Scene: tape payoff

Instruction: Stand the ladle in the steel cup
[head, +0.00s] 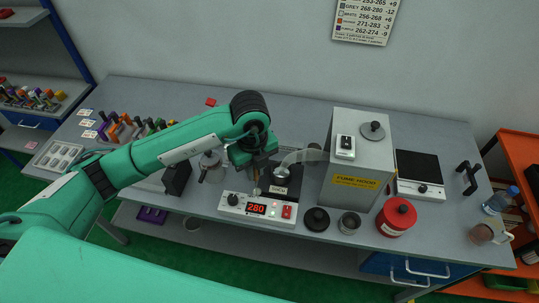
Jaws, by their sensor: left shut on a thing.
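My left gripper (257,163) points down above the bench, just behind the controller box. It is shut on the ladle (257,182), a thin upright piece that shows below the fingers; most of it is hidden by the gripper. The ladle's lower end is beside the left side of a small dark labelled pot (280,192); I cannot tell whether they touch. The steel cup (349,223) stands upright near the bench's front edge, right of the gripper, between a black knobbed lid (317,219) and a red can. My right gripper is not in view.
A controller box (257,207) reading 280 sits in front of the pot. A fume hood box (357,160) with a curved duct stands behind the cup. The red can (397,217) is right of the cup. A hot plate (420,175) stands farther right. A metal pot (211,166) is left of the gripper.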

